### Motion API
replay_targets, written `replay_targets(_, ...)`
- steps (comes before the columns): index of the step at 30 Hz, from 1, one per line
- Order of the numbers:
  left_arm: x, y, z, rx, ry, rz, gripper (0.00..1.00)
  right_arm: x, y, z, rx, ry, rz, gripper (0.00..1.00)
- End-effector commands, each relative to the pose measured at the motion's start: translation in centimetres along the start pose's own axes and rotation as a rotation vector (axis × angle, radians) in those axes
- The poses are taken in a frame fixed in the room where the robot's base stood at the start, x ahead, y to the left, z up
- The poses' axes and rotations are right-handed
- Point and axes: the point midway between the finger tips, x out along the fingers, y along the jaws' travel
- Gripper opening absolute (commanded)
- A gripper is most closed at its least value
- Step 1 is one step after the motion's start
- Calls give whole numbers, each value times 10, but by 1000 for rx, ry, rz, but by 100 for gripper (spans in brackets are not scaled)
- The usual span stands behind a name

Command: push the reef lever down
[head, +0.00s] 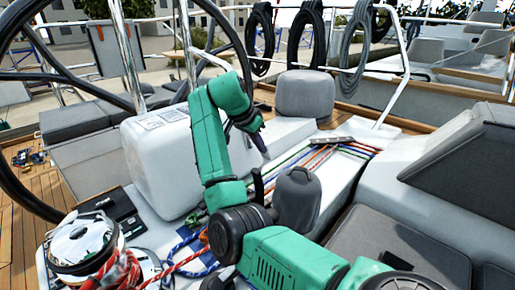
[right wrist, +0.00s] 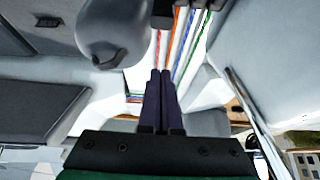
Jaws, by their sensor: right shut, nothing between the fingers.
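A dark upright lever (head: 258,184), which looks like the reef lever, stands among the coloured lines left of a grey covered winch. In the right wrist view a dark block (right wrist: 163,13), perhaps part of the lever or its clutch, is at the top, beyond my fingertips. My right gripper (head: 263,150) points down above the lever, apart from it in the head view. In the right wrist view its two dark fingers (right wrist: 161,72) are together, with nothing between them. My forearm partly hides the area around the lever base. My left gripper is not in view.
The grey covered winch (head: 297,203) stands close to the lever; it also shows in the right wrist view (right wrist: 108,32). Coloured lines (head: 320,158) run behind it. A white console (head: 165,160) is at left, with a chrome winch (head: 83,243) and red rope in front.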

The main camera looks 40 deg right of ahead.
Motion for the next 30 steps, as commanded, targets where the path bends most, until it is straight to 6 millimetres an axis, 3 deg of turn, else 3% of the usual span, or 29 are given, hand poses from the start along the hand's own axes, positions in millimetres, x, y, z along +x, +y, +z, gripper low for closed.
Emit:
replay_targets(9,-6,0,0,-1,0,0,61,70,1,0,0,0,4,0)
replay_targets(12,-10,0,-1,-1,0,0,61,60,0,20,-3,-2,-2,0)
replay_targets(17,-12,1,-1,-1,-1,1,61,55,0,36,0,-1,-1,0)
replay_targets(30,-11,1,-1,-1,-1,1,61,55,1,37,0,5,0,0)
